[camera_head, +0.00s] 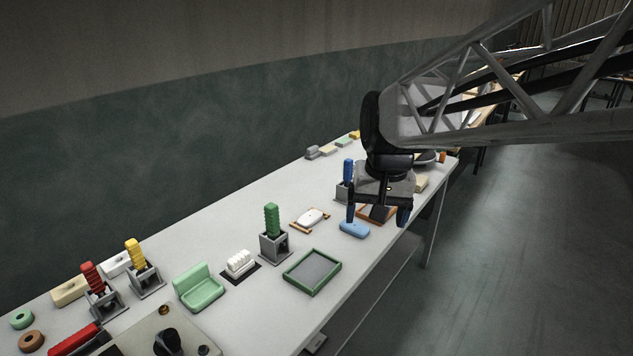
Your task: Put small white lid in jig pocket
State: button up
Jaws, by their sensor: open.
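A small white rounded piece (311,217), which looks like the white lid, lies in a low wooden frame (297,229) near the middle of the table. My gripper (377,211) is open, to the right of this piece and apart from it, with its fingers pointing down. Below and between the fingers is an orange-brown frame (366,217) with a dark middle, partly hidden by my gripper. I cannot tell for certain which of the two frames holds the jig pocket. I see nothing held between the fingers.
A light-blue block (354,230) lies close to the left finger. A green-handled tool stands in a grey holder (275,246), beside a green-rimmed tray (313,272). A white ribbed piece (240,262) and a green stand (199,289) are further left. Free tabletop lies along the front edge.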

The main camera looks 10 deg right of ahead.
jog(key=s+f+n, duration=0.1)
jog(key=s+f, duration=0.1)
jog(key=s, duration=0.6)
jog(key=s+f+n+t, duration=0.1)
jog(key=s+f, duration=0.2)
jog(key=s, duration=0.5)
jog(key=shift+d+f+h, duration=0.15)
jog(key=shift+d+h, duration=0.25)
